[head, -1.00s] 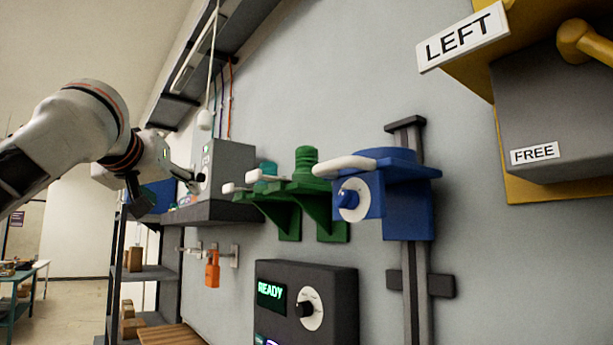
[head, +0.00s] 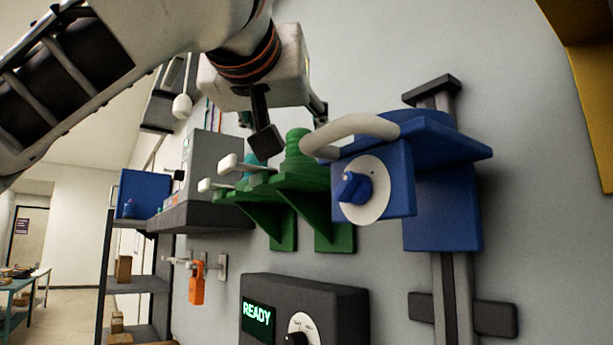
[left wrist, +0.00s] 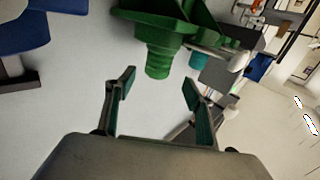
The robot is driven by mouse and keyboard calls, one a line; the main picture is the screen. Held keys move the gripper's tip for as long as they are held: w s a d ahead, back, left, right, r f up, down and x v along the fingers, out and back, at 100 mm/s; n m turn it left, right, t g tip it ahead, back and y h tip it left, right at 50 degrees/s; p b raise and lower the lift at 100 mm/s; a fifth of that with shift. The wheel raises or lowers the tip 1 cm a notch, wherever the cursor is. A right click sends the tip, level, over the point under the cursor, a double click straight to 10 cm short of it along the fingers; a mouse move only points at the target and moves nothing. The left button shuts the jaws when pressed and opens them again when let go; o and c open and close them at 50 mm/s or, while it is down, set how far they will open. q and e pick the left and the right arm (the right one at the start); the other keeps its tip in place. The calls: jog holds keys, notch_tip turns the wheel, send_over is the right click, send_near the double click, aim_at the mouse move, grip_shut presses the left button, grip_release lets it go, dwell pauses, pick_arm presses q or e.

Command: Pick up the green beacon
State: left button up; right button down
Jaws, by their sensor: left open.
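The green beacon (head: 299,145) is a ridged green cylinder upright on a green wall bracket (head: 305,185). In the left wrist view the beacon (left wrist: 158,62) points toward the gap between my fingers, with its tip just short of them. My left gripper (head: 291,127) is open and empty, over the beacon's top in the head view. In the left wrist view the left gripper (left wrist: 159,88) has one finger to each side of the beacon's line. My right gripper is not in view.
A teal ridged piece (head: 254,167) stands on the neighbouring green bracket. A blue wall unit (head: 440,200) with a white handle (head: 350,132) and dial is close on the right. A dark READY panel (head: 300,300) is below. An orange padlock (head: 197,288) hangs at lower left.

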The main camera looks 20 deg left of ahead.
aim_at(297, 138)
pick_arm(q)
jog(key=shift+w, duration=1.35)
jog(key=shift+w+a+p, duration=0.1)
jog(key=shift+w+p, duration=0.2)
jog(key=shift+w, duration=0.1)
jog(key=shift+w+a+f+p, duration=0.1)
jog(key=shift+w+a+p, duration=0.1)
jog(key=shift+w, duration=0.95)
jog(key=shift+w+a+f+p, duration=0.1)
jog(key=shift+w+p, duration=0.1)
jog(key=shift+w, duration=0.9)
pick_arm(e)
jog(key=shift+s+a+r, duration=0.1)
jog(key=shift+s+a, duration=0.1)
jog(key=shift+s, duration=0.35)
pick_arm(q)
jog(key=shift+r, duration=0.1)
grip_shut()
